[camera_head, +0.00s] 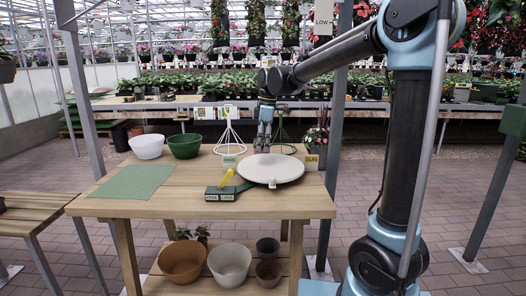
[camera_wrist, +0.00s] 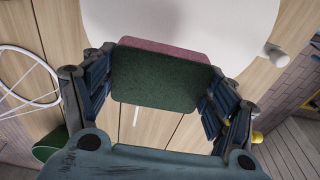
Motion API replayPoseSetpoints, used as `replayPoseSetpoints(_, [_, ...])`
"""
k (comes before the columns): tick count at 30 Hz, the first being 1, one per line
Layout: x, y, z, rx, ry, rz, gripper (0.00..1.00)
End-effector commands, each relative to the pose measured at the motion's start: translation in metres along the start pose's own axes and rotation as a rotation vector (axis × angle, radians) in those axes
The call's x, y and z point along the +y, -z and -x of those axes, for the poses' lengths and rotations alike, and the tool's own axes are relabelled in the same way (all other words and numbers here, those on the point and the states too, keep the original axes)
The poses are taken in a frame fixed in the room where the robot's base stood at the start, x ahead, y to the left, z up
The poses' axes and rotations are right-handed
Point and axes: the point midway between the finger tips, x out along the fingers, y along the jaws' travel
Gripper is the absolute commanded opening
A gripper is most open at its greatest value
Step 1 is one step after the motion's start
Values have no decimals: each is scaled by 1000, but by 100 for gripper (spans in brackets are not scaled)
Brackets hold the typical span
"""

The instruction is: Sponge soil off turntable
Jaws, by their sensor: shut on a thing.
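The turntable (camera_head: 271,170) is a pale round disc on the wooden table; in the wrist view its pale surface (camera_wrist: 190,18) fills the top. My gripper (camera_head: 263,143) is above the table, at the turntable's far side in the head view. In the wrist view its fingers are shut on a sponge (camera_wrist: 155,82), dark green on the near face with a pink layer behind. The sponge overlaps the disc's edge in that view; I cannot tell whether they touch. The sponge is not clear in the head view. I see no distinct soil on the visible disc.
A yellow lever (camera_head: 226,178) and a green base marked FREE and LOCK (camera_head: 229,191) stand at the disc's left front. A green mat (camera_head: 133,182), a white bowl (camera_head: 147,146) and a green bowl (camera_head: 185,146) are left. White wire stand (camera_head: 229,137) is behind.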

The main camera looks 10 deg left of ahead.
Motion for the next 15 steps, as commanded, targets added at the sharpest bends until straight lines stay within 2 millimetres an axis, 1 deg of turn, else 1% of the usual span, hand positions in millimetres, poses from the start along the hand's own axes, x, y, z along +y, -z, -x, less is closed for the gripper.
replayPoseSetpoints(3, [0,1,11,0,0,-1,43])
replayPoseSetpoints(7, [0,1,20,0,0,-2,43])
replayPoseSetpoints(15, [0,1,23,0,0,-3,43])
